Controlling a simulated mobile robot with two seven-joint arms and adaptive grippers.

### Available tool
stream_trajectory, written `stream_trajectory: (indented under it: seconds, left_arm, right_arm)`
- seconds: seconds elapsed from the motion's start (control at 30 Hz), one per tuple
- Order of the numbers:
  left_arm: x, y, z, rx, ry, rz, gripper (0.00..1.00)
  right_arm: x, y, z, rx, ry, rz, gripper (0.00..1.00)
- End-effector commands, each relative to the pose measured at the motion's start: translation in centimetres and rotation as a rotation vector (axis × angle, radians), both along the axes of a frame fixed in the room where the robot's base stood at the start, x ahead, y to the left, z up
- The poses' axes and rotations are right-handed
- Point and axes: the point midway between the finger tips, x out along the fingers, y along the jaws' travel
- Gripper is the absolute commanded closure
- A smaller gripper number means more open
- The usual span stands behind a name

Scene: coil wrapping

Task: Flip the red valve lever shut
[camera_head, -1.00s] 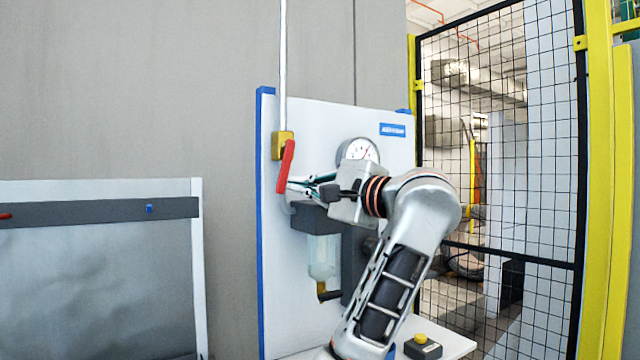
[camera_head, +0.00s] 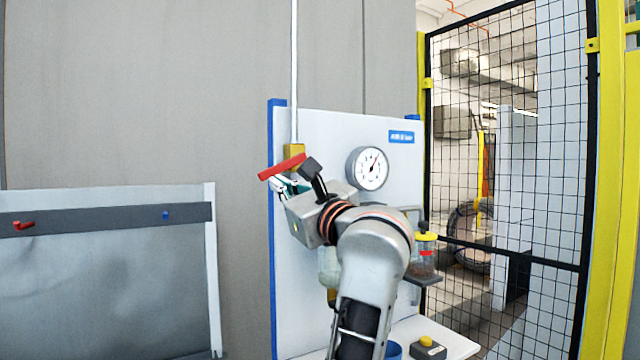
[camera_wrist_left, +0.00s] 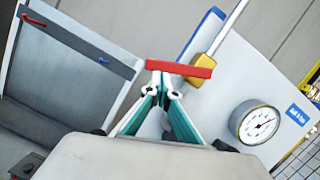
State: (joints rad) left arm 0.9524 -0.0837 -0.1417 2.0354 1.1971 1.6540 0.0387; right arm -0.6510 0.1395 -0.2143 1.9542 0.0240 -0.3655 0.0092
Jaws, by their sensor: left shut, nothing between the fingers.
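The red valve lever (camera_head: 281,167) lies nearly crosswise to the white pipe, its left end a little lower. It joins the yellow valve body (camera_head: 294,149) on the white panel. My left gripper (camera_head: 276,186) is just below the lever, shut and empty. In the left wrist view, the lever (camera_wrist_left: 180,69) lies across just beyond the closed fingertips (camera_wrist_left: 160,76); they look to touch or nearly touch it. The gripper's wrist hides part of the panel below the valve. My right gripper is not in view.
A pressure gauge (camera_head: 370,168) sits right of the valve. A yellow-capped jar (camera_head: 426,252) and a yellow push button (camera_head: 427,341) are lower right. A mesh fence (camera_head: 505,190) stands at the right.

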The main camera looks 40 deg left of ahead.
Motion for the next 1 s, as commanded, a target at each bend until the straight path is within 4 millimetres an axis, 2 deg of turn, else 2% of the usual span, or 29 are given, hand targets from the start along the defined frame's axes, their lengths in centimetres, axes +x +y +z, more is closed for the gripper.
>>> stream_trajectory:
  seconds: [0.03, 0.17, 0.3, 1.0]
  left_arm:
    - [-0.3, 0.2, 0.6, 0.012, 0.036, -0.001, 1.00]
    - [-0.7, 0.4, 1.1, 0.052, 0.132, 0.000, 1.00]
    - [-1.1, 0.5, 1.7, 0.048, 0.125, 0.001, 1.00]
    - [-1.6, 0.8, 2.7, 0.048, 0.121, 0.005, 1.00]
  right_arm:
    - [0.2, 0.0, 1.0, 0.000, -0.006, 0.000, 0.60]
    - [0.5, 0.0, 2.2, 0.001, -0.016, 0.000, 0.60]
    - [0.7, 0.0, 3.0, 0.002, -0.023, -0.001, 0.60]
    - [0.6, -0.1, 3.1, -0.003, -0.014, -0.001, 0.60]
